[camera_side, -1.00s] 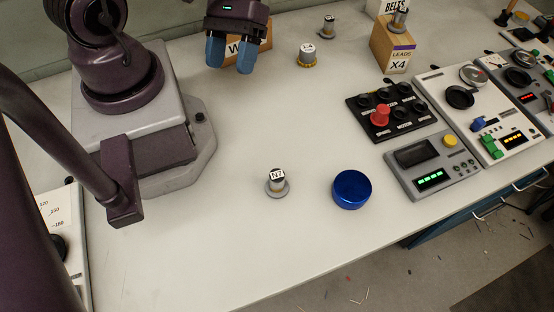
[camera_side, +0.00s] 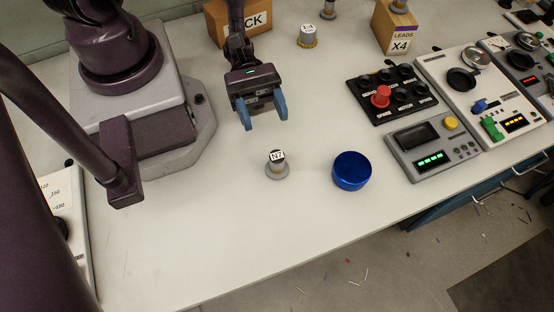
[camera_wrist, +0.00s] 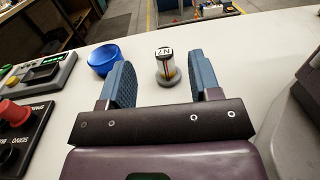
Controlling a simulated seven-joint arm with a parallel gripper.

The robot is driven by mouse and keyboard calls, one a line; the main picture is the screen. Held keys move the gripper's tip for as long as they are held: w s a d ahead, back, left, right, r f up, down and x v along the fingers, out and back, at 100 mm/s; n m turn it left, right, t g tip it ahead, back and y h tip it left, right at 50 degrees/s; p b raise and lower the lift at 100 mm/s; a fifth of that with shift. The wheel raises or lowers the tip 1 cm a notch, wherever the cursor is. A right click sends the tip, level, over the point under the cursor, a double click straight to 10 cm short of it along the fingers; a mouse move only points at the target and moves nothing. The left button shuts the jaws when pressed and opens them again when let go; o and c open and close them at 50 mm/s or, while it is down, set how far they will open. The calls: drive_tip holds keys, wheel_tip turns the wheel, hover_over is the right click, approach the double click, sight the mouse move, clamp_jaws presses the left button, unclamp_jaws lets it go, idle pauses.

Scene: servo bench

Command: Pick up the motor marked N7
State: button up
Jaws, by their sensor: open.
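The motor marked N7 (camera_side: 277,167) stands upright on the bench, a small silver cylinder on a grey round base with a white label on top. My gripper (camera_side: 265,118) is open and empty, behind the motor in the side view and apart from it. In the wrist view, the motor N7 (camera_wrist: 165,68) shows beyond and between the two blue fingers of my gripper (camera_wrist: 160,85), nearer the right finger. Nothing hides the motor in either view.
A blue round container (camera_side: 351,171) stands right of the motor. A motor marked 14 (camera_side: 307,37) and a cardboard box (camera_side: 268,16) are behind. A black button panel (camera_side: 392,95) and grey control box (camera_side: 432,146) lie at right. The bench in front is clear.

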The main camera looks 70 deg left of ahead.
sight(277, 155)
drive_tip(key=f, duration=0.1)
drive_tip(key=d+f, duration=0.1)
drive_tip(key=shift+f, duration=0.4)
drive_tip(key=d, duration=0.6)
drive_tip(key=shift+s+d, duration=0.25)
drive_tip(key=shift+d, duration=0.05)
drive_tip(key=c, duration=1)
drive_tip(key=shift+r, duration=0.1)
